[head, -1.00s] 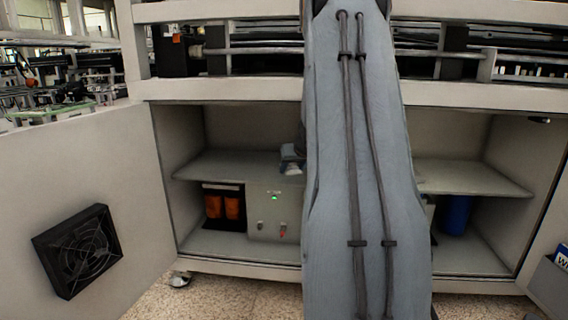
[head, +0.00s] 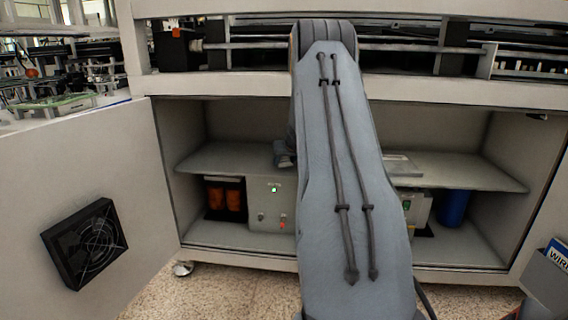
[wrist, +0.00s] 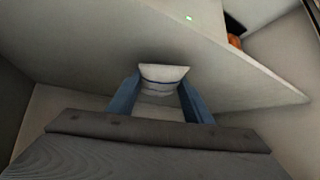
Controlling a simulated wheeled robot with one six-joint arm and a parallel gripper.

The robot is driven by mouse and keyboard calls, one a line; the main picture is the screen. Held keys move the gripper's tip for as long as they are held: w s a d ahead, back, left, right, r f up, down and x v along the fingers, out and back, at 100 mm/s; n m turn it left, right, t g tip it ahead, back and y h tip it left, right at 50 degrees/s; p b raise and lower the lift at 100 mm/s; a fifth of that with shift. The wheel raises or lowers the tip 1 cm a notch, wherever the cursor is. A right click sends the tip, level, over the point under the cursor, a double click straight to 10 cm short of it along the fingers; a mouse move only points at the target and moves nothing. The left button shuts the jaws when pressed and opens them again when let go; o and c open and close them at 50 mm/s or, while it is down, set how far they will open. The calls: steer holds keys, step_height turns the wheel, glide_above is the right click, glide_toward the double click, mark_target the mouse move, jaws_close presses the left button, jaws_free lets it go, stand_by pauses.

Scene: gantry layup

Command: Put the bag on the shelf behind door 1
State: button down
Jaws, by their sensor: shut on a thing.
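The bag (wrist: 163,75) is a small pale packet with a dark stripe, seen in the wrist view. My gripper (wrist: 161,88) is shut on it, one blue finger on each side. The shelf (head: 225,157) is a grey board across the open cabinet; it also shows in the wrist view (wrist: 80,50). In the head view the gripper end (head: 285,153) shows only partly at the left side of my arm, by the shelf. My arm hides the rest. I cannot tell if the bag touches the shelf. No door number is readable.
The left cabinet door (head: 85,180) stands open, with a black fan (head: 85,243) on it. The right door (head: 550,270) is open with a document pocket. Below the shelf are a control box (head: 268,205), orange parts (head: 225,198) and a blue cylinder (head: 453,208). The left shelf looks clear.

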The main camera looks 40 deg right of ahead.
stand_by(0.3)
steer(key=c, duration=0.9)
jaws_free()
steer(key=shift+s+r, duration=0.25)
steer(key=shift+r, duration=0.1)
steer(key=v, duration=1.1)
steer(key=shift+s+a, duration=0.1)
steer(key=shift+a, duration=0.05)
